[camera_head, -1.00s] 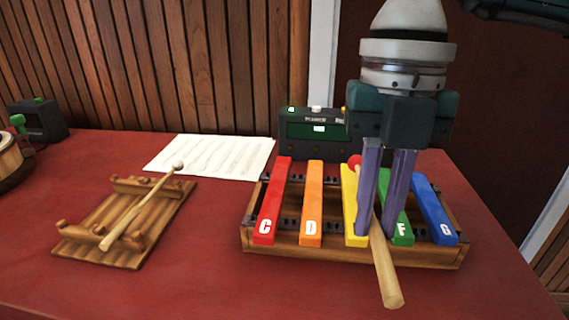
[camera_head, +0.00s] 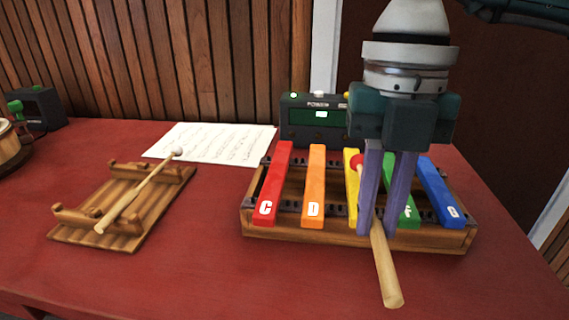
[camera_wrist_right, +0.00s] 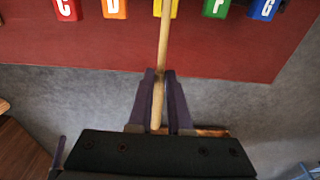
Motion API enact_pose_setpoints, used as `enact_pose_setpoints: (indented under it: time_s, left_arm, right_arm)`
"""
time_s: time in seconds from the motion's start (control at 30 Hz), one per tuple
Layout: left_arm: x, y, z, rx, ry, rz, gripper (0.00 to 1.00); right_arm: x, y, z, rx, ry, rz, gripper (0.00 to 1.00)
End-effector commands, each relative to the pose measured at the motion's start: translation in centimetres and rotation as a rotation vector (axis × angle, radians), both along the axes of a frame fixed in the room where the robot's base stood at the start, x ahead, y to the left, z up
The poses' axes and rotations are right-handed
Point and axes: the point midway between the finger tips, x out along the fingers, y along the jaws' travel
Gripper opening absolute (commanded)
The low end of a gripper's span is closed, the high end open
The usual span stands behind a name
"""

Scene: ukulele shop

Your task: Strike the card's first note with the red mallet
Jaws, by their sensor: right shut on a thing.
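My right gripper (camera_head: 389,190) is shut on the wooden handle of the red mallet (camera_head: 385,270). The handle slants toward the front. Its red head (camera_head: 356,160) appears over the upper part of the yellow bar (camera_head: 351,182); contact cannot be told. The xylophone frame (camera_head: 340,233) holds a red C bar (camera_head: 273,180), an orange D bar (camera_head: 314,180), a green F bar (camera_head: 408,200) and a blue bar (camera_head: 438,190). In the right wrist view the handle (camera_wrist_right: 164,45) runs between the fingers (camera_wrist_right: 160,95). A white sheet with notation (camera_head: 220,142) lies behind; its notes are unreadable.
A second mallet with a pale head (camera_head: 140,190) rests on a wooden rack (camera_head: 75,232) at left. A dark device with a lit display (camera_head: 310,120) stands behind the bars. The red table (camera_head: 200,270) is clear in front.

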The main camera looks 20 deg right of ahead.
Motion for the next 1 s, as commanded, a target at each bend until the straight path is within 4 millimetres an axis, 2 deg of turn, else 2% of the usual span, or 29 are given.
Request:
enact_pose_setpoints:
  time_s: [0.23, 0.47, 0.8, 1.0]
  left_arm:
    - [0.0, 0.0, -1.2, 0.001, 0.000, -0.001, 1.00]
    - [0.0, 0.0, 0.2, 0.000, 0.001, 0.000, 1.00]
    - [0.0, -0.2, 4.2, -0.008, 0.001, 0.005, 1.00]
    - [0.0, -0.3, 4.3, -0.009, 0.000, 0.006, 1.00]
  right_arm:
    - [0.0, 0.0, -1.5, 0.000, 0.000, 0.000, 0.00]
    - [0.0, 0.0, 0.1, 0.001, -0.001, 0.000, 0.00]
    - [0.0, 0.0, 4.6, 0.001, -0.001, 0.000, 0.00]
    - [0.0, 0.0, 4.9, 0.001, 0.001, 0.000, 0.00]
